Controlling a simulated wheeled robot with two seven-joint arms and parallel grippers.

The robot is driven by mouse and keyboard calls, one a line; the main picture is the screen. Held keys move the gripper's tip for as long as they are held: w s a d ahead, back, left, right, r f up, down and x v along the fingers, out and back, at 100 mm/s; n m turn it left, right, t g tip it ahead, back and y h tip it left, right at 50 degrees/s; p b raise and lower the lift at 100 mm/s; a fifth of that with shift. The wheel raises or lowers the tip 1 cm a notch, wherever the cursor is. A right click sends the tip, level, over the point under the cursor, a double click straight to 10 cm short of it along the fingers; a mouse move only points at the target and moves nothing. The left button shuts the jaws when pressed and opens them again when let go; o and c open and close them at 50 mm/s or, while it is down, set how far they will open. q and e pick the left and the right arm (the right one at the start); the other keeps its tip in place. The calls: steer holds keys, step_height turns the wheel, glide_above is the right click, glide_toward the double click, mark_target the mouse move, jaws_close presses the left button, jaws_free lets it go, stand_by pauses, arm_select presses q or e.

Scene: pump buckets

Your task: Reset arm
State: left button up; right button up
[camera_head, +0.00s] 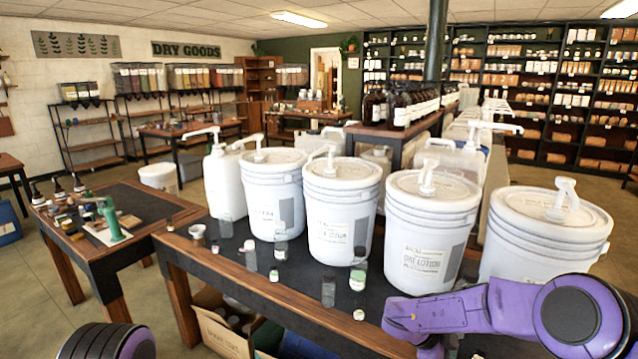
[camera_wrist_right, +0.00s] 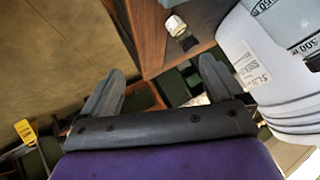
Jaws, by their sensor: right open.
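My right arm (camera_head: 455,310) comes in from the lower right of the head view, in front of the pump buckets. In the right wrist view the right gripper (camera_wrist_right: 163,68) is open with nothing between its two dark fingers. It is beside the table's wooden corner, with a white bucket (camera_wrist_right: 265,75) to its right. The gripper's fingers are hard to make out in the head view. My left gripper is not in view; only a rounded dark part of mine shows at the lower left.
White pump buckets (camera_head: 342,205) stand in a row on the dark-topped table (camera_head: 215,262). Small jars and bottles stand along its front, including a green-labelled jar (camera_head: 357,279). A side table (camera_head: 150,203) with a green tool (camera_head: 112,222) is at left.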

steer(key=s+f+n+t+y, duration=0.1)
steer(key=s+f+n+t, duration=0.5)
steer(key=s+f+n, duration=0.5)
steer(key=s+f+n+g+y, duration=0.1)
steer(key=s+f+n+y, duration=0.1)
steer(key=s, duration=1)
steer(key=s+f+n+g+y, duration=0.2)
steer(key=s+f+n, duration=0.2)
steer(key=s, duration=0.8)
steer(key=shift+s+a+f+y, duration=0.25)
steer(key=shift+s+f+y, duration=0.15)
steer(key=shift+f, duration=0.5)
steer(key=shift+w, duration=0.1)
